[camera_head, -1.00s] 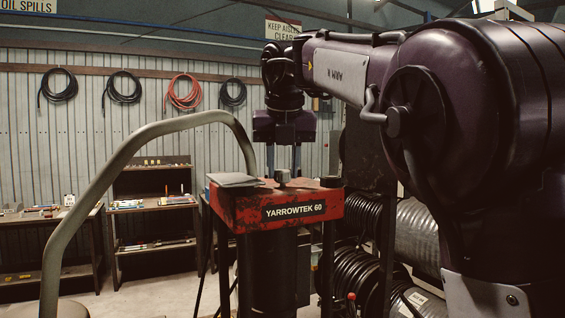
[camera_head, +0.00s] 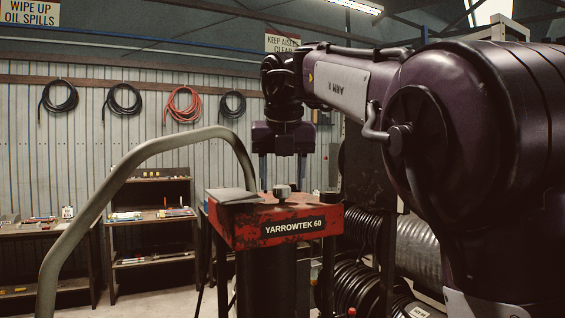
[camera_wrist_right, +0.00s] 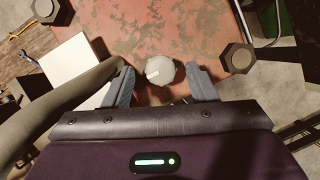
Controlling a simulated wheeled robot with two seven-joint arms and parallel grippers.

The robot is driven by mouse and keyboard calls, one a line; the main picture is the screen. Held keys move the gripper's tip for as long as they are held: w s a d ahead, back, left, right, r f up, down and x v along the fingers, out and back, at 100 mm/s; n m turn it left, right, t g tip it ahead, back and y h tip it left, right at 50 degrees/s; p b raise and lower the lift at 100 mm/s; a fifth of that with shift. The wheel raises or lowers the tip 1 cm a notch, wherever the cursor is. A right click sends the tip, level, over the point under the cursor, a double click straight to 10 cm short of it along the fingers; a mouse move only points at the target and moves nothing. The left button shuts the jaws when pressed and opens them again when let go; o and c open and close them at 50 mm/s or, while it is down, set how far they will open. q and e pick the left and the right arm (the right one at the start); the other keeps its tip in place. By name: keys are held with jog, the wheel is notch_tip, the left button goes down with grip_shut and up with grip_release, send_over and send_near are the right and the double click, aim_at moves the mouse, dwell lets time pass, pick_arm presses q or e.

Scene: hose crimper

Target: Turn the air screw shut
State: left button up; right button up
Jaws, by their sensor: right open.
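A small grey round knob (camera_head: 282,190), which looks like the air screw, stands on top of the red YARROWTEK 60 machine head (camera_head: 240,235). In the right wrist view the knob (camera_wrist_right: 158,70) is pale with a light bar mark, on worn red paint. My right gripper (camera_head: 282,178) points down over it with its fingers spread. In the wrist view the open right gripper (camera_wrist_right: 164,82) has one finger on each side of the knob, with a gap on both sides. Whether the fingertips are down at knob height is hard to tell. My left gripper is not in view.
A thick curved tube (camera_head: 121,178) arches left of the machine and passes close to one finger in the wrist view. A flat grey plate (camera_head: 231,196) lies on the head's left side. Dark hex bolts (camera_wrist_right: 237,58) stand nearby. Coiled hoses (camera_head: 355,285) are at the right.

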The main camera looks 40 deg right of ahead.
jog(key=p+v, duration=0.3)
jog(key=v, duration=0.3)
jog(key=shift+r, duration=0.3)
